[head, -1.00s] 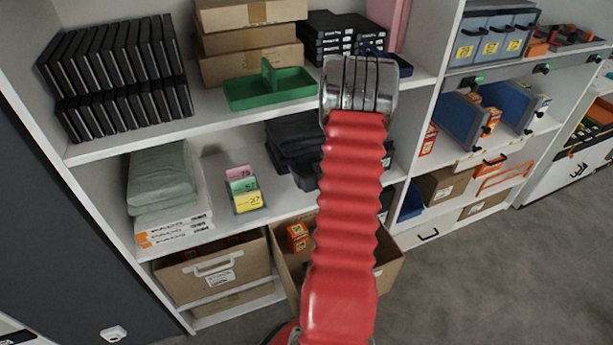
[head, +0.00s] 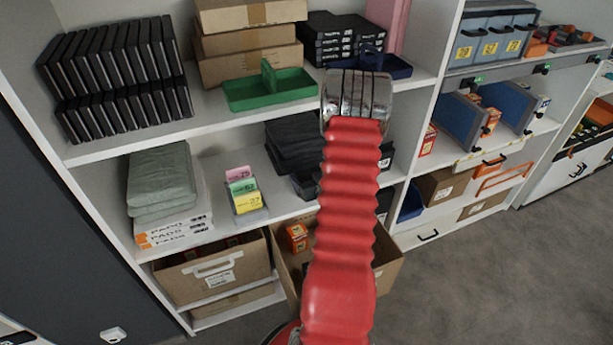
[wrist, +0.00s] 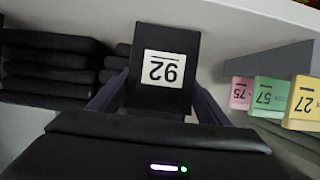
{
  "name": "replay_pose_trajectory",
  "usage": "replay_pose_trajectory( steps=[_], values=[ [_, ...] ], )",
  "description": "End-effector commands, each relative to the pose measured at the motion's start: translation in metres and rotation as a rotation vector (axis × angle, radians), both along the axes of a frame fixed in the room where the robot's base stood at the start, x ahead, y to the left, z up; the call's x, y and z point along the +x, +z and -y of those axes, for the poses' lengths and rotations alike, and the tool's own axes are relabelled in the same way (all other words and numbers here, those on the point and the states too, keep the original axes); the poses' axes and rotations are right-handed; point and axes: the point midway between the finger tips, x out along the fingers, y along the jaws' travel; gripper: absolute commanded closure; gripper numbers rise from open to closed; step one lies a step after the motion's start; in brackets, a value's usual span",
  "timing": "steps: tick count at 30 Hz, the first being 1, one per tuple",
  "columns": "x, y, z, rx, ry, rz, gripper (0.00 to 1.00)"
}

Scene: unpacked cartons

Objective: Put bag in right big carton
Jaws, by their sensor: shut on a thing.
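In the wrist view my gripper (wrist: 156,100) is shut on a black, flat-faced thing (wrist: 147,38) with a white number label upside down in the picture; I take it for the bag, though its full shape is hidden. In the head view my red arm hides my gripper and the held thing. The right big carton (head: 389,272) stands open at the bottom of the shelf unit, partly behind my arm. Small orange boxes (head: 297,237) are inside it.
A left carton (head: 178,283) with a handle stands beside it. On the middle shelf are pink, green and yellow labelled packs (head: 248,201), a grey-green folded stack (head: 160,180) and a black stack (head: 290,143). A green tray (head: 270,88) sits above. Floor at right is clear.

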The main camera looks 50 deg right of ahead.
Motion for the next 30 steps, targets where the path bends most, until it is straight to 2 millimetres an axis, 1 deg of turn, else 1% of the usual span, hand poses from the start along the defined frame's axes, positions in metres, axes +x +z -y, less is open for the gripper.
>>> replay_pose_trajectory(
  steps=[9, 10, 17, 18, 26, 30],
  values=[
    [0.0003, -0.0039, 0.0000, 0.000, 0.000, 0.001, 0.59],
    [0.0002, -0.0038, -0.0001, 0.000, 0.000, 0.000, 0.29],
    [0.0001, -0.0038, -0.0001, 0.000, 0.000, 0.000, 0.12],
    [0.0001, -0.0038, -0.0001, 0.000, 0.000, 0.000, 0.11],
    [-0.0009, -0.0033, -0.0005, 0.000, 0.000, 0.000, 0.11],
    [-0.0076, -0.0007, -0.0037, 0.001, -0.001, -0.001, 0.11]
  ],
)
